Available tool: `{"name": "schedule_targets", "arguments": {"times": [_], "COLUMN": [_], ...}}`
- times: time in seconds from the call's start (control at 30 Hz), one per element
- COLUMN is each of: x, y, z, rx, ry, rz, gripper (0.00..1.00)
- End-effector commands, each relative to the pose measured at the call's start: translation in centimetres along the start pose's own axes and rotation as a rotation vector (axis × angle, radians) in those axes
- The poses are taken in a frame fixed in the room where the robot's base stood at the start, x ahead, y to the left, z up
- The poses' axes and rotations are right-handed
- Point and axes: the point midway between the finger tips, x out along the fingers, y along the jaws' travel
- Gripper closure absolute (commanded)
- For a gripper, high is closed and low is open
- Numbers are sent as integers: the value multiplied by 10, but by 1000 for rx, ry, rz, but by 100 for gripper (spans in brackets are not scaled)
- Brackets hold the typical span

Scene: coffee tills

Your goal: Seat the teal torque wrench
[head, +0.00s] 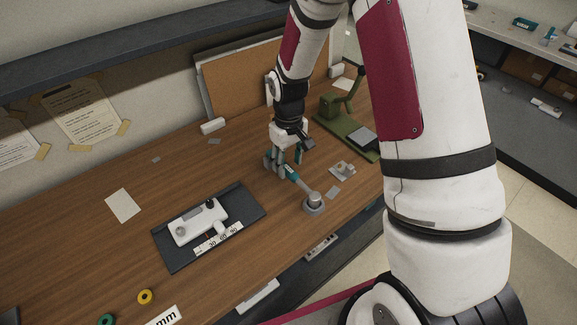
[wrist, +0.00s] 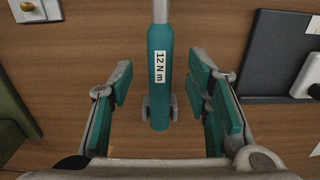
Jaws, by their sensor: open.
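The teal torque wrench (head: 292,172) shows in the head view with its grey shaft running down to a round grey base (head: 314,208) near the front edge of the bench. In the wrist view its teal handle (wrist: 158,75) carries a white "12 N m" label and its end lies between the two prongs of a small grey fork (wrist: 174,108). My gripper (head: 283,158) is over the handle end. In the wrist view my gripper (wrist: 163,100) is open, with teal-padded fingers on either side of the handle and a gap on both sides.
A dark mat (head: 250,193) with a white device (head: 190,228) and a number strip lies to the left. A green stand (head: 330,107) is behind to the right. A small metal plate with a knob (head: 342,170) sits right of the wrench. Bare wood lies between.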

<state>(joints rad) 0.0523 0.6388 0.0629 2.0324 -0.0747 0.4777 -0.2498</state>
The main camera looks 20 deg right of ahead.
Motion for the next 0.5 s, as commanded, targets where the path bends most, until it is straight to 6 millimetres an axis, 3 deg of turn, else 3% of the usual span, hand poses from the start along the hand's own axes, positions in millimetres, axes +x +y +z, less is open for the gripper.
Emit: {"name": "schedule_targets", "arguments": {"times": [0.3, 0.5], "x": [-66, -90], "y": [1, 0], "z": [-1, 0], "rx": [0, 0], "ry": [5, 2], "rz": [2, 0], "gripper": [56, 56]}}
